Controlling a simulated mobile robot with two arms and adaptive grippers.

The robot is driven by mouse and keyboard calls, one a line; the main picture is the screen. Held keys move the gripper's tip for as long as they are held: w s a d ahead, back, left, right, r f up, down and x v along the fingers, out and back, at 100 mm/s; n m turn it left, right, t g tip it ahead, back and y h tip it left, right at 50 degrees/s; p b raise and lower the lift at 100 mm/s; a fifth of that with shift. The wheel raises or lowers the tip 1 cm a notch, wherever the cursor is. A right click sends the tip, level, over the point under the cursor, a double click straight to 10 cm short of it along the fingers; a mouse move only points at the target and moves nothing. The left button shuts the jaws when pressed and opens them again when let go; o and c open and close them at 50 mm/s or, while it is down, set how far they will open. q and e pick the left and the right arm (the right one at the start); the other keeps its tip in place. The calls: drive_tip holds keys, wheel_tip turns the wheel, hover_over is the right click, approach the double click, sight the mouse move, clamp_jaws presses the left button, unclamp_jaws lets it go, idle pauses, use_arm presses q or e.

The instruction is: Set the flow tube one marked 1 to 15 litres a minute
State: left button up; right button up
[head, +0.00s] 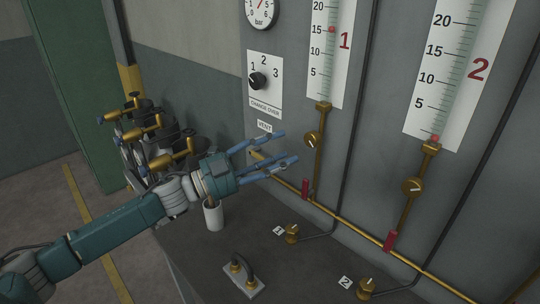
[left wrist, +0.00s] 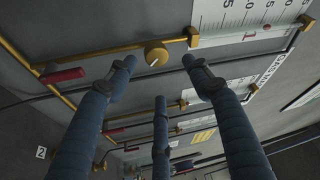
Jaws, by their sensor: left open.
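Flow tube one (head: 325,60) has a white scale and a red 1 on the grey panel. Its red ball (head: 331,29) sits about level with the 15 mark. Its brass knob (head: 313,140) is just below the tube. My left gripper (head: 282,149) is open and empty, its fingers pointing at the panel, left of and a little below the knob in the head view. In the left wrist view the knob (left wrist: 156,54) shows between two fingertips, apparently not touched. Tube one with its ball (left wrist: 266,28) is at the top right. My right gripper is out of view.
Flow tube two (head: 450,80) is to the right, its ball at the bottom, with its own knob (head: 411,186). A red lever (head: 305,188) is below knob one. The bench holds brass knobs (head: 292,233) and a white cup (head: 213,216). Cylinders with brass valves (head: 140,132) stand left.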

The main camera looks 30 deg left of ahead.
sight(310, 140)
use_arm(q)
drive_tip(key=shift+v, duration=1.3)
drive_tip(key=shift+d, duration=0.1)
drive_tip(key=w+d+n+y, duration=0.2)
drive_tip(key=w+n, duration=0.1)
drive_tip(key=w+d+r+n+t+y+p, duration=0.1)
drive_tip(key=w+d+n+y, duration=0.1)
drive_tip(key=w+d+n+t+y+p, duration=0.1)
drive_tip(key=w+d+n+y, duration=0.2)
drive_tip(key=shift+w+r+n, duration=0.3)
drive_tip(key=shift+r, duration=0.1)
drive_tip(key=shift+w+d+f+p, duration=0.1)
drive_tip(key=shift+w+d+p, duration=0.05)
drive_tip(key=shift+w+p, duration=0.25)
